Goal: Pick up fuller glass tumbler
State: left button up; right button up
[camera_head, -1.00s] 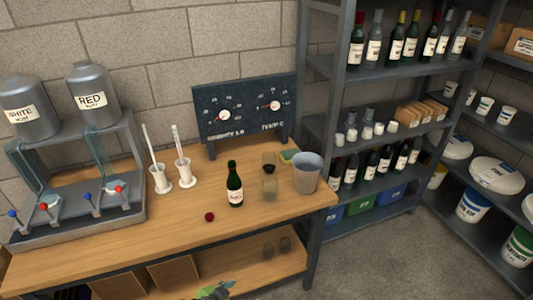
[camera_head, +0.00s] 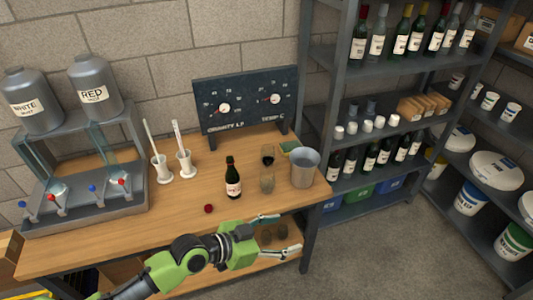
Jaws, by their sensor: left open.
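Two glass tumblers stand one behind the other on the wooden bench, right of the dark bottle. The back tumbler (camera_head: 267,156) shows dark contents. The front tumbler (camera_head: 267,183) looks pale and see-through; its level is too small to read. My left gripper (camera_head: 280,234) is open and empty, at the bench's front edge, nearer than both tumblers and apart from them. Its two fingers point right. My right gripper is out of view.
A dark green bottle (camera_head: 232,178) stands left of the tumblers and a grey bucket (camera_head: 305,168) close on their right. A small dark red object (camera_head: 208,209) lies near the front edge. A gauge board (camera_head: 246,102) stands behind.

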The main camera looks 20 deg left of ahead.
aim_at(268, 158)
jog(key=i+j, duration=1.15)
